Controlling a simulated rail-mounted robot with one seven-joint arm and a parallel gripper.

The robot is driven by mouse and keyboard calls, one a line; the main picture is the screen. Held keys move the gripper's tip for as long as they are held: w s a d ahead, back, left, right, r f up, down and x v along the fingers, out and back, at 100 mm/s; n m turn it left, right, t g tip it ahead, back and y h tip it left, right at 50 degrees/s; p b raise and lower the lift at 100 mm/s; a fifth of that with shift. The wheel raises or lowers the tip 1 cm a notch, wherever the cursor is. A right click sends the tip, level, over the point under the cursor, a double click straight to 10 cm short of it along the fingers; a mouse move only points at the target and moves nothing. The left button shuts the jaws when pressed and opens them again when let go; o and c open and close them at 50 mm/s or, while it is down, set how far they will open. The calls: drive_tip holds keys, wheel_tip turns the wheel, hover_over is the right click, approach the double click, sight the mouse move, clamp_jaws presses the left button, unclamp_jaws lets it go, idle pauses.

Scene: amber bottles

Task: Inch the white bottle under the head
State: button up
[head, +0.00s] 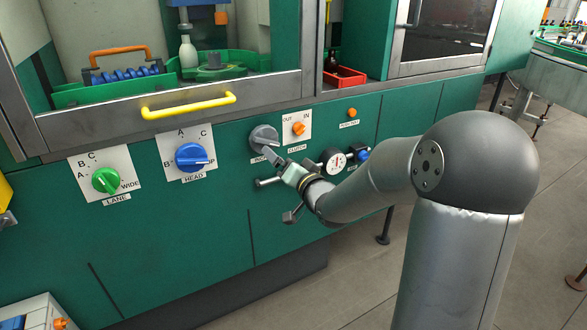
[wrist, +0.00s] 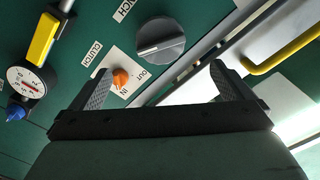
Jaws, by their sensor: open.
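The white bottle (head: 187,52) stands upright behind the machine's front opening, at the left of the green guide with a grey hub (head: 213,62). The head (head: 196,4) shows only partly at the top edge, above the bottle; I cannot tell if they line up exactly. My gripper (head: 281,162) is at the front panel, just below a grey knob (head: 264,138). In the wrist view, my gripper (wrist: 160,72) is open and empty, its fingers apart. The grey knob (wrist: 160,40) lies beyond the gap between them, apparently not held. Its label is partly hidden in the head view.
An orange clutch switch (head: 298,128) sits close right of the grey knob. A blue HEAD dial (head: 191,157) and green LANE dial (head: 105,180) are to the left. A yellow handle (head: 188,105) juts out above. A gauge (head: 334,160) is beside my wrist.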

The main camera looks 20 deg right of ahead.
sight(268, 144)
drive_tip(key=v, duration=0.4)
drive_tip(key=shift+w, duration=0.1)
drive_tip(key=w+a+n+p, duration=0.1)
drive_tip(key=w+n+p, duration=0.1)
drive_tip(key=w, duration=0.3)
drive_tip(key=w+a+n+p, duration=0.1)
drive_tip(key=w+n+p, duration=0.2)
drive_tip(key=w, duration=0.3)
drive_tip(key=w+a+n+p, duration=0.1)
drive_tip(key=w+n+p, duration=0.2)
drive_tip(key=w+n, duration=0.1)
drive_tip(key=shift+w+a+r+n, duration=0.15)
drive_tip(key=shift+w+a+n, duration=0.05)
drive_tip(key=shift+w, duration=0.25)
drive_tip(key=shift+w+a+r+n, duration=0.1)
drive_tip(key=shift+w+a+n, duration=0.1)
drive_tip(key=shift+w, duration=0.2)
drive_tip(key=shift+c, duration=0.3)
drive_tip(key=c, duration=0.9)
drive_tip(key=shift+f+b, duration=0.15)
drive_tip(key=shift+b, duration=0.15)
